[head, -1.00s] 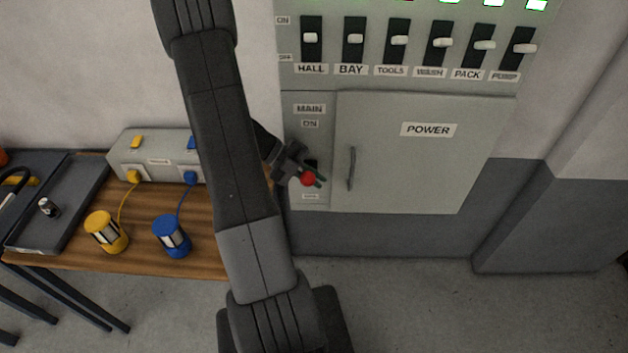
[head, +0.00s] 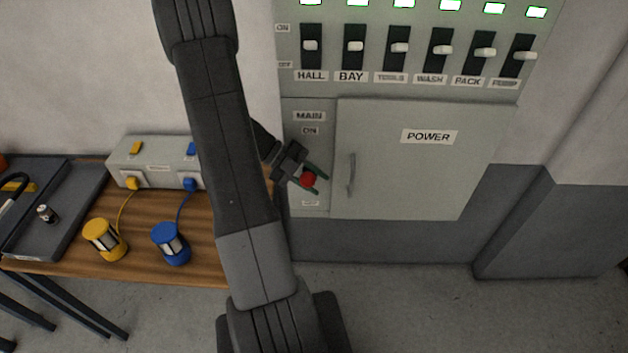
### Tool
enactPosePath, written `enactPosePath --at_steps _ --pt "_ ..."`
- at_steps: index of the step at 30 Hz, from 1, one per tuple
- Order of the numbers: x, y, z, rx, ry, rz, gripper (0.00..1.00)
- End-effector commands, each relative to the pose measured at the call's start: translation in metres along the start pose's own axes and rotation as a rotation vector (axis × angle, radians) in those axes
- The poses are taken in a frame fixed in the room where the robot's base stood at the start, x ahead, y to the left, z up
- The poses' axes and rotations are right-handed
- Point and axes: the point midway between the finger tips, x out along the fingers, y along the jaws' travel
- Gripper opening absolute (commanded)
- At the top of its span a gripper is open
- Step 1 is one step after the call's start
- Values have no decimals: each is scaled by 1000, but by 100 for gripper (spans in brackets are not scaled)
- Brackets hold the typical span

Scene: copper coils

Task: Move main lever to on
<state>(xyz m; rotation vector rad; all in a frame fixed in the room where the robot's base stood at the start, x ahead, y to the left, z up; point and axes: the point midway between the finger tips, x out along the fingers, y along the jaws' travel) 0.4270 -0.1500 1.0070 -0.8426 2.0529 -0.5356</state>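The main lever's red knob (head: 308,180) shows on the narrow panel left of the POWER door. It sits in the lower part, nearer the lower label (head: 310,203) than the ON label (head: 310,131). My gripper (head: 314,181) comes in from the left, with its two green fingers spread apart, one above and one below the red knob. I cannot tell whether either finger touches it. The lever's slot is mostly hidden behind the gripper.
The POWER door (head: 410,190) with its vertical handle (head: 351,175) is just right of the gripper. A row of white switches (head: 400,48) is above, under green lights.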

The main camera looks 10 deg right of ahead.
Motion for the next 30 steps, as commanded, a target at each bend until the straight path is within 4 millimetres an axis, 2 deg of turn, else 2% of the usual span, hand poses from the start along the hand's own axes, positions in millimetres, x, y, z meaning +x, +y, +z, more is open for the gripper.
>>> enactPosePath --at_steps 7,11,24,30 --pt "-1 1 0 0 0 1 32" --pt "-12 1 1 3 -2 0 32" --pt "-106 2 2 2 -4 1 32" --pt "-131 1 1 1 -1 1 32"
